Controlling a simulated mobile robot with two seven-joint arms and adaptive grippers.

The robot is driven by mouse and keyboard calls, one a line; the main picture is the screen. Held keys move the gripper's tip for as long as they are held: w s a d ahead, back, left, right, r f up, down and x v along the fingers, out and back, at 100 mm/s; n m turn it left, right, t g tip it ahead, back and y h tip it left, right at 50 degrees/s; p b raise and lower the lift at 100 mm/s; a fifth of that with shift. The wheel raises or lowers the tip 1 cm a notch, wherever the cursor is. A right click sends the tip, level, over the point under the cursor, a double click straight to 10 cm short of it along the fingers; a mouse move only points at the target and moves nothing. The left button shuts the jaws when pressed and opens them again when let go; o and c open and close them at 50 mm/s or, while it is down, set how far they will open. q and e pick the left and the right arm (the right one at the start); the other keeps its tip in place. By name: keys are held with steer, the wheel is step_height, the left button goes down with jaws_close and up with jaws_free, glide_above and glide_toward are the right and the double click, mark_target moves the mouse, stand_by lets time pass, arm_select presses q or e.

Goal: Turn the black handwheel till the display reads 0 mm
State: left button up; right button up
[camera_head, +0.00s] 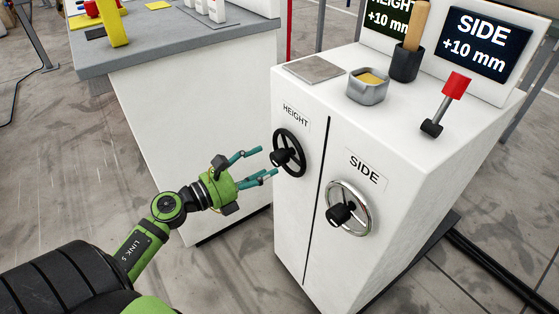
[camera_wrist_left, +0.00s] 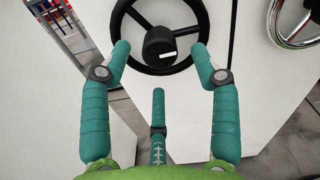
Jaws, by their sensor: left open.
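The black handwheel (camera_head: 290,152) is on the front of the white cabinet, under the HEIGHT label (camera_head: 295,116). The HEIGHT display (camera_head: 388,18) reads +10 mm and its top is cut off by the picture edge. My left gripper (camera_head: 262,164) is open just in front of the black handwheel. In the left wrist view the black handwheel (camera_wrist_left: 134,6) is straight ahead, with its black knob (camera_wrist_left: 160,47) between and beyond the open fingers. The fingertips look close to the lower rim; I cannot tell whether they touch it. My right gripper is not in view.
A chrome handwheel (camera_head: 368,205) under the SIDE label sits to the right on the same cabinet (camera_head: 400,150). The SIDE display (camera_head: 479,43) reads +10 mm. A red-topped lever (camera_head: 454,86) and a grey bin (camera_head: 368,90) are on top. A grey-topped counter (camera_head: 160,52) stands left, behind my gripper.

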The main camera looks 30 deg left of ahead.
mark_target(273, 160)
arm_select(q)
steer(key=shift+x, duration=2.1)
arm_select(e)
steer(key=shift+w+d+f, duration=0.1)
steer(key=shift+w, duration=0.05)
arm_select(q)
steer(key=c, duration=1.1)
steer(key=shift+c, duration=0.2)
steer(key=shift+n+p, duration=0.3)
steer(key=shift+p, duration=0.2)
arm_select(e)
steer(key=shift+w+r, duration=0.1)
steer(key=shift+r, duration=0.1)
